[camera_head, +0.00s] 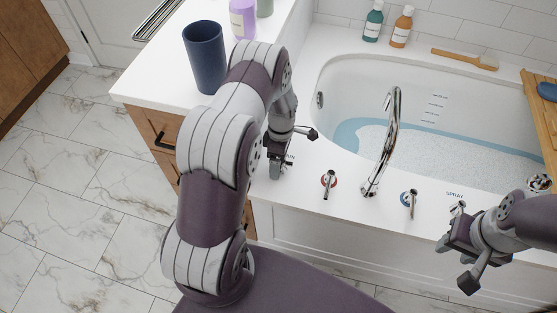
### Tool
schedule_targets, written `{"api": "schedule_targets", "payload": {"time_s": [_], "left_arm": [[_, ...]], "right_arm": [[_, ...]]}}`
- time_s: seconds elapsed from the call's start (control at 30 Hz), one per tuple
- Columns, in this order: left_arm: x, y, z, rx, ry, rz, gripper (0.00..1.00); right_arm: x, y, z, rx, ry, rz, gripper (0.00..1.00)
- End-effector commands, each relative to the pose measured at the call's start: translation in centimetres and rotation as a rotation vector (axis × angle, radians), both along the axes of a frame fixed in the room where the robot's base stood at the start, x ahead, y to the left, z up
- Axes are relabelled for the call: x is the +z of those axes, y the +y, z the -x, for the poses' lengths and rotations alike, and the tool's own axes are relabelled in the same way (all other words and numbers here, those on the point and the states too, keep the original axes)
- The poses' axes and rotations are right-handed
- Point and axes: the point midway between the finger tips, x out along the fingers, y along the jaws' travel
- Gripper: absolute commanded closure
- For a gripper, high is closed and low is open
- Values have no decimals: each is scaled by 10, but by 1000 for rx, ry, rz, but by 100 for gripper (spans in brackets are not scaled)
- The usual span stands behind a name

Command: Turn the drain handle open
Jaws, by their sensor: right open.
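The drain handle sits at the left end of the white tub deck, where only the end of its label (290,159) shows. My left gripper (277,168) is right over that spot and hides the handle. I cannot tell whether its fingers touch the handle or whether they are open or shut. My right gripper (455,264) is open and empty at the lower right, in front of the tub's front panel.
Along the deck stand a red-ringed tap handle (329,184), a tall chrome spout (384,145), a blue-ringed tap handle (411,203) and a spray fitting (457,207). A dark blue cup (204,58) stands on the counter (165,65).

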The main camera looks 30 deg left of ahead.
Motion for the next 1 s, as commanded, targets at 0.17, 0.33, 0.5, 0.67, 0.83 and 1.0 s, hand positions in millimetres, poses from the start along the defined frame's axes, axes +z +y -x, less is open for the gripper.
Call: {"api": "schedule_targets", "payload": {"time_s": [0.17, 0.33, 0.5, 0.67, 0.83, 1.0], "left_arm": [[17, 1, -4, -1, -4, -1, 19], [63, 3, -13, 0, -5, -1, 19], [102, 5, -20, 0, -3, -1, 19], [122, 6, -23, 0, -1, 0, 19], [125, 6, -24, 0, 1, 0, 19], [124, 6, -24, 0, 0, 0, 19]], "right_arm": [[4, 0, 0, 0, 0, 0, 57], [11, 0, 0, 0, 0, 0, 57], [16, 0, 0, 0, 0, 0, 57], [18, 0, 0, 0, 0, 0, 57], [17, 0, 0, 0, 0, 0, 57], [17, 0, 0, 0, 0, 0, 57]]}}
